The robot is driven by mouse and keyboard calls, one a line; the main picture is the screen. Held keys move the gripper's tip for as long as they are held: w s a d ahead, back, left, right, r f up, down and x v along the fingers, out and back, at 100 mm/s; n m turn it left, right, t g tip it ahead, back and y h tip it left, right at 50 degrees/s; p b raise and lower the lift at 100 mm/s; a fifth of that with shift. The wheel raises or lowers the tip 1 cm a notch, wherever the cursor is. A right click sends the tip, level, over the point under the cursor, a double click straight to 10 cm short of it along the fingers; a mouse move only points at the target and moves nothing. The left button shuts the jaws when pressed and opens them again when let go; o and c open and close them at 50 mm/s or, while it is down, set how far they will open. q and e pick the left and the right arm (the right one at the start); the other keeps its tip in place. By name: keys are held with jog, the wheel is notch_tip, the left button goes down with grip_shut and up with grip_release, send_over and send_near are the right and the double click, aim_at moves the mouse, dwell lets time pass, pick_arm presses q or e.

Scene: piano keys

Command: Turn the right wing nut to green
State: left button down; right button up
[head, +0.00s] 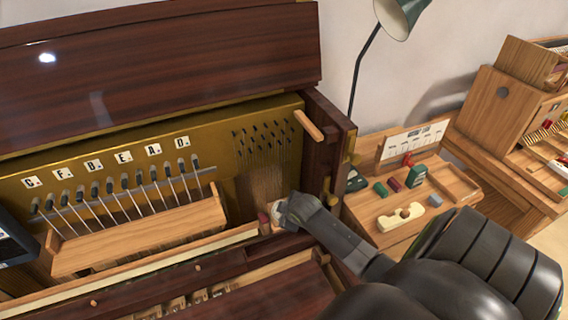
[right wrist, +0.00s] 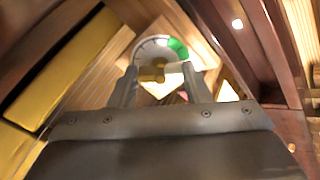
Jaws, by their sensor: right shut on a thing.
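A brass wing nut (right wrist: 152,74) shows in the right wrist view, in front of a round pale dial (right wrist: 150,48). The dial has a green patch (right wrist: 178,48) at its upper right. My right gripper (right wrist: 159,72) has one finger on each side of the wing nut and is shut on it. In the head view my right gripper (head: 282,212) reaches into the open piano beside the wooden action rail, and it hides the wing nut and most of the dial. The wing nut's exact pointing is blurred. My left gripper is not in view.
A wooden rail (head: 140,238) with several wires stands left of my right gripper. The piano's side wall (head: 323,150) is close on the right. A side table (head: 385,235) holds small blocks, a pale notched piece (head: 400,218) and a card.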

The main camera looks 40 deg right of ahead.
jog(key=shift+n, duration=0.4)
jog(key=n+p, duration=0.1)
jog(key=n, duration=0.1)
jog(key=shift+a+n, duration=0.1)
jog(key=shift+n, duration=0.2)
jog(key=o, duration=0.9)
jog(key=shift+p+v, duration=3.95)
jog(key=shift+v, duration=1.6)
